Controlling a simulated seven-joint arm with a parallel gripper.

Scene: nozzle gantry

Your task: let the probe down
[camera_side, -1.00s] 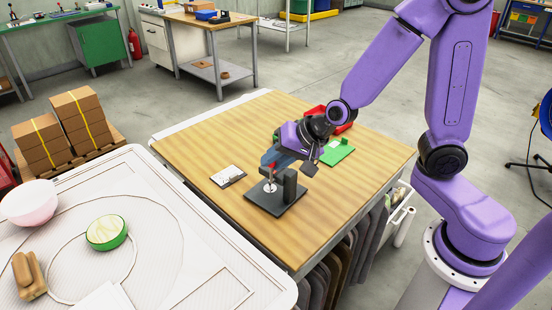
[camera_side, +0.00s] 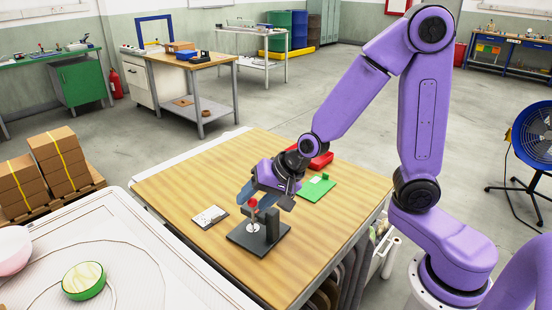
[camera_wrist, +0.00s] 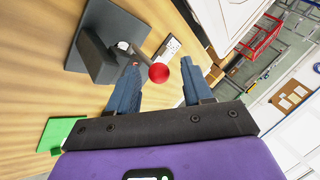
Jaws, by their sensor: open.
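The probe, with a round red knob (camera_side: 253,201) on top, stands upright in a small dark gantry stand (camera_side: 240,238) on the wooden table. A pale round disc (camera_side: 253,227) shows low below the knob. My gripper (camera_side: 257,197) is at knob height with its blue-grey fingers apart. In the wrist view the red knob (camera_wrist: 159,73) sits between the two open fingers (camera_wrist: 161,68), with a gap seen on each side. The stand (camera_wrist: 115,40) shows at upper left there. The probe's lower end is hard to make out.
A white card-like piece (camera_side: 210,216) lies left of the stand. A green board (camera_side: 316,187) and a red bin (camera_side: 322,160) are behind my gripper to the right. The table (camera_side: 185,185) is clear at the left. A white bench holds a green bowl (camera_side: 83,282).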

